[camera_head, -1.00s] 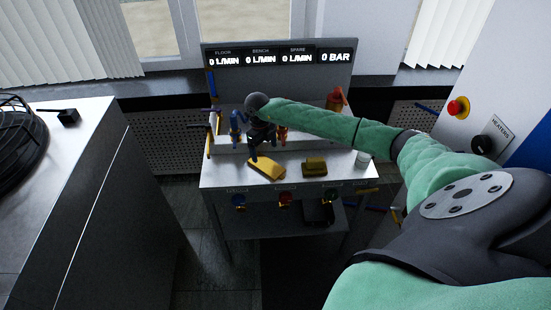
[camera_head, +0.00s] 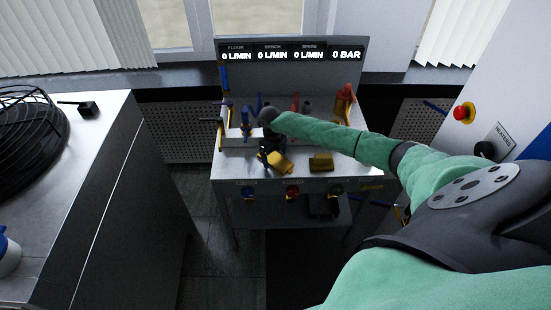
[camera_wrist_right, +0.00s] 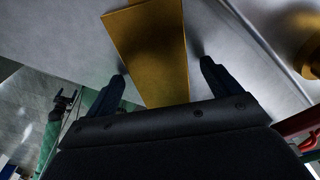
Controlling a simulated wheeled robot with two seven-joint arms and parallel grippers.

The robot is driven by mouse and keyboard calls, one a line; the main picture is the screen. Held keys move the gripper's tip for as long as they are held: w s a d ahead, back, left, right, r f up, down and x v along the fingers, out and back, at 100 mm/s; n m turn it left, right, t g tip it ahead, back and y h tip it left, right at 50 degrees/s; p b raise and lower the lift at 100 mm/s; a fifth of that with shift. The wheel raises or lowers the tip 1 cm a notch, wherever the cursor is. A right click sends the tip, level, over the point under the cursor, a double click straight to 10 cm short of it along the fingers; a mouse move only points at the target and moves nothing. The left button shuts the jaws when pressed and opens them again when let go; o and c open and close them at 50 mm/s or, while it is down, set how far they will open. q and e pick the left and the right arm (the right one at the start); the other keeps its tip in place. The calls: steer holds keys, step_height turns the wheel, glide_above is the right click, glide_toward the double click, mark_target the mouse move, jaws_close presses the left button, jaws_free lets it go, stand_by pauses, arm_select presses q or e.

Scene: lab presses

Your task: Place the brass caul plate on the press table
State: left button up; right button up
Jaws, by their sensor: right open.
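A brass plate (camera_head: 281,162), apparently the caul plate, lies on the metal bench, partly hidden by my right gripper (camera_head: 270,156). In the right wrist view the brass plate (camera_wrist_right: 148,45) extends from between the two dark fingers of my right gripper (camera_wrist_right: 164,72). Those fingers are spread, with a gap on each side of the plate, so the gripper is open. In the right wrist view a green arm, seemingly my left one, ends in a small dark gripper (camera_wrist_right: 64,101); its jaws are too small to read. I cannot make out the press table.
A brass block (camera_head: 321,161) sits on the bench (camera_head: 345,175), right of the plate. A cabinet with a red button (camera_head: 463,112) stands right.

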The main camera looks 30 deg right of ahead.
steer(key=shift+a, duration=0.1)
steer(key=shift+f, duration=0.1)
steer(key=c, duration=1.3)
steer(key=shift+c, duration=0.5)
